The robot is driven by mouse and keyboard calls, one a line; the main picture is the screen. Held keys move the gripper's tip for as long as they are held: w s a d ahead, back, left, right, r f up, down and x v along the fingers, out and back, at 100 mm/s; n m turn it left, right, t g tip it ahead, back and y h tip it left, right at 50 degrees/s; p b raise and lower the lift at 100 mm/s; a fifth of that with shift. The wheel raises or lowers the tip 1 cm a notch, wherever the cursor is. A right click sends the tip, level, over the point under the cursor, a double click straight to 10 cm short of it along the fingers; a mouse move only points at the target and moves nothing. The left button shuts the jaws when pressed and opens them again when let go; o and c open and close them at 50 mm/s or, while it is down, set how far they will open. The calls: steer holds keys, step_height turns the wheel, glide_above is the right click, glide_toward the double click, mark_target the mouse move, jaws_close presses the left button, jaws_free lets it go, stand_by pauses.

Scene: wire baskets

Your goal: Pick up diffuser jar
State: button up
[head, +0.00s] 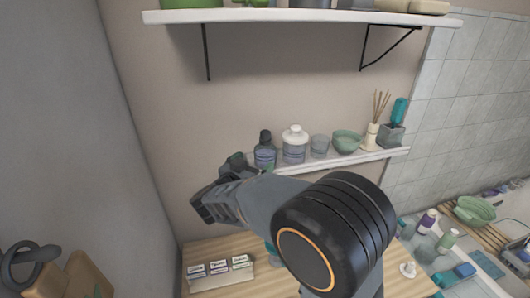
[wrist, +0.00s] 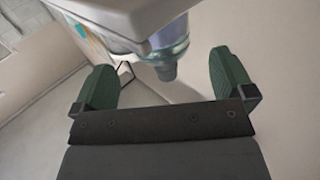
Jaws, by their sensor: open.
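The diffuser jar (head: 371,139) is a small pale jar with thin reeds standing up from it. It stands upright near the right end of the lower wall shelf (head: 330,161), between a green bowl (head: 346,141) and a grey cup (head: 391,137) holding a teal item. My gripper (head: 222,178) is left of that shelf, well apart from the jar, and partly hidden by my arm. In the wrist view my gripper (wrist: 163,85) is open with two green fingers and nothing held. A dark-capped bottle (wrist: 166,64) shows upside down beyond the fingers. I cannot make out the jar there.
The lower shelf also holds a dark bottle (head: 265,151), a white-lidded jar (head: 295,145) and a glass (head: 319,146), left of the bowl. An upper shelf (head: 300,16) hangs above on black brackets. A wooden counter (head: 252,281) with a labelled box (head: 219,271) lies below.

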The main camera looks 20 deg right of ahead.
mark_target(259, 158)
steer(key=shift+p+x, duration=1)
steer(key=shift+x, duration=2.1)
steer(key=shift+f, duration=0.1)
steer(key=c, duration=1.1)
